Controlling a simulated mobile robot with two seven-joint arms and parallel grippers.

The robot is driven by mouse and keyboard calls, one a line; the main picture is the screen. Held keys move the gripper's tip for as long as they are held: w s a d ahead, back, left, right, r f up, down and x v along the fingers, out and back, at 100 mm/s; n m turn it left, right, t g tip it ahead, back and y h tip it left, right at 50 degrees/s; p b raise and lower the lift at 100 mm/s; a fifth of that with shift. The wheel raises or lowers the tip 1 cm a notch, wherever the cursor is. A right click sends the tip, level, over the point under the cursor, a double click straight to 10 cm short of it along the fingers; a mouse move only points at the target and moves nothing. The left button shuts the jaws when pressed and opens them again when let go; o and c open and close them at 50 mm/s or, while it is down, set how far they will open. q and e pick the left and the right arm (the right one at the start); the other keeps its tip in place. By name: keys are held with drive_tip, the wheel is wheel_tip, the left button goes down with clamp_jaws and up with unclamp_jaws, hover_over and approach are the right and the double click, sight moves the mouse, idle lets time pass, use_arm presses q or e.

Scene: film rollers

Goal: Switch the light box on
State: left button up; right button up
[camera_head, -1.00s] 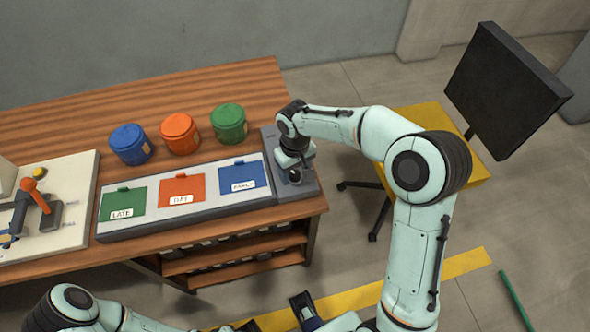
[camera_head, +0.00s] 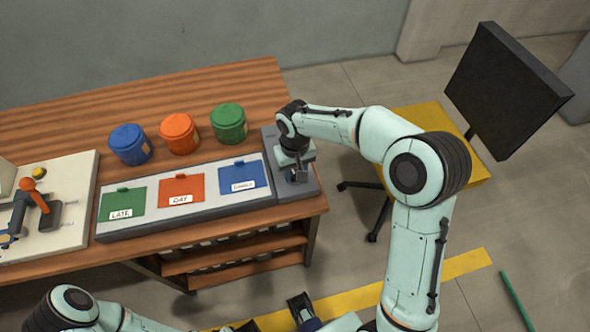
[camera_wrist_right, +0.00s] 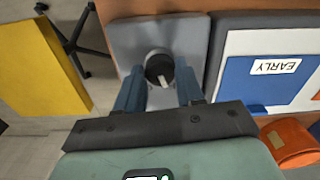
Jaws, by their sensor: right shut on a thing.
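The light box (camera_head: 108,232) is a long grey case with a pale panel on the table. Green, orange and blue cards marked LATE, DAY and EARLY lie on the panel. At its right end is a grey control section (camera_head: 271,146) with a round black knob that has a pale pointer mark; the knob (camera_wrist_right: 158,68) shows in the right wrist view. My right gripper (camera_head: 298,174) points down over this section and is shut on the knob, one blue finger on each side. My left gripper (camera_head: 303,308) is partly seen at the bottom edge; its jaw state is unclear.
Blue (camera_head: 130,144), orange (camera_head: 179,133) and green (camera_head: 229,123) lidded jars stand behind the light box. A pale board with a lever (camera_head: 75,235) is at the left. A yellow chair with a dark back (camera_head: 508,90) stands to the right of the table.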

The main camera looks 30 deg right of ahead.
sight(294, 174)
drive_tip(key=m, duration=0.4)
drive_tip(key=shift+a+m, duration=0.1)
drive_tip(key=shift+m, duration=2.8)
drive_tip(key=o, duration=1)
drive_tip(key=shift+o, duration=0.2)
wheel_tip(294, 174, up, 14)
drive_tip(key=p, duration=0.1)
drive_tip(key=shift+f+p, duration=0.25)
drive_tip(key=shift+p, duration=0.15)
drive_tip(key=shift+f, duration=0.1)
